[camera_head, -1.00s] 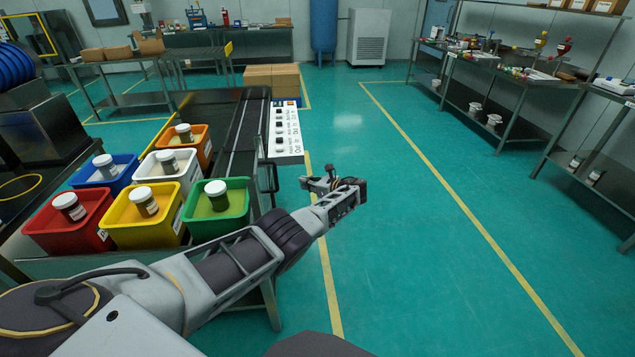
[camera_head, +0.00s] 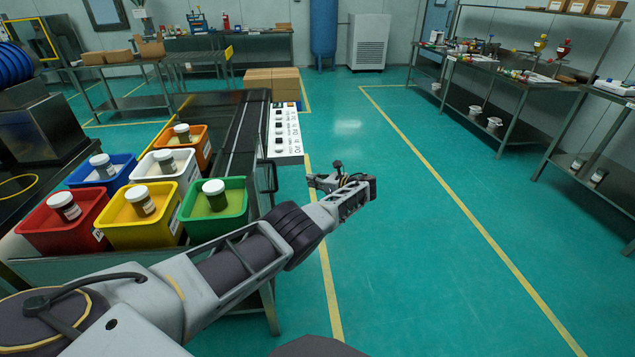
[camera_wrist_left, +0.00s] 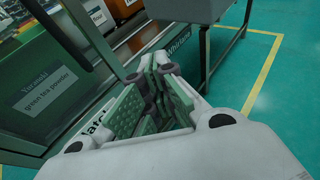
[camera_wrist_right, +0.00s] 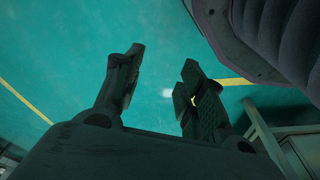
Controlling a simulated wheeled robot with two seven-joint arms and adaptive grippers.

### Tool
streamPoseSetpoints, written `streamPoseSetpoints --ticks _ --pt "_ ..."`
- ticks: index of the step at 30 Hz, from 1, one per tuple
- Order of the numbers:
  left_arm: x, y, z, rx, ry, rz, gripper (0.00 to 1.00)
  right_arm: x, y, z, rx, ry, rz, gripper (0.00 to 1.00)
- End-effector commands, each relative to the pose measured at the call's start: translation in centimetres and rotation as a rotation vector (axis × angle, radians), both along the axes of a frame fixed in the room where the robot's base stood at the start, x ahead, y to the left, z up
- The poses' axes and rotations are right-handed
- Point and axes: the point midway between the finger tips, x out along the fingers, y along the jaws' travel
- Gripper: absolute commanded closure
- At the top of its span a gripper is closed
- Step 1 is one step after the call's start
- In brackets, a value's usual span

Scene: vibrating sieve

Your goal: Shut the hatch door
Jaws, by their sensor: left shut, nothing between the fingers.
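I cannot make out a hatch door for certain in any view. A dark looped bar (camera_head: 272,178) stands out from the side of the bench, just behind the green bin, in the head view. My left gripper (camera_head: 319,182) is right of this bar and apart from it, over the aisle floor. In the left wrist view the left gripper (camera_wrist_left: 158,72) has its fingers together, with nothing held. A grey bar (camera_wrist_left: 88,40) runs slantwise left of the fingers. In the right wrist view my right gripper (camera_wrist_right: 163,62) is open and empty above the floor. It is out of the head view.
Green (camera_head: 236,219), yellow (camera_head: 150,232), red (camera_head: 60,238) and other bins with lidded jars stand on the bench at left. A dark conveyor (camera_head: 225,130) and a white labelled panel (camera_head: 285,130) lie behind them. The green floor (camera_head: 430,260) at right is clear.

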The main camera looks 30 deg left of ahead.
Motion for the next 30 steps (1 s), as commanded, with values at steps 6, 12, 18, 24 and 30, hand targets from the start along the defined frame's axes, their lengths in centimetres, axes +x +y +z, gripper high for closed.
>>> streamPoseSetpoints --ticks 6,12,18,24,30 --pt "0.3 -0.5 0.1 0.000 0.000 -0.001 1.00 0.2 0.5 1.7 0.007 0.006 0.002 0.60" --pt "0.6 -0.9 0.2 0.000 0.000 -0.001 1.00 0.2 0.8 3.4 0.012 0.015 0.006 0.60" --pt "0.7 -1.1 0.3 0.000 0.000 -0.001 1.00 0.2 1.1 4.9 0.017 0.021 0.009 0.60" --pt "0.9 -1.3 0.5 0.000 0.000 -0.001 1.00 0.1 1.2 5.8 0.019 0.025 0.010 0.60" --pt "0.9 -1.3 0.5 0.000 0.000 -0.001 1.00 0.0 1.2 5.9 0.019 0.029 0.011 0.60"
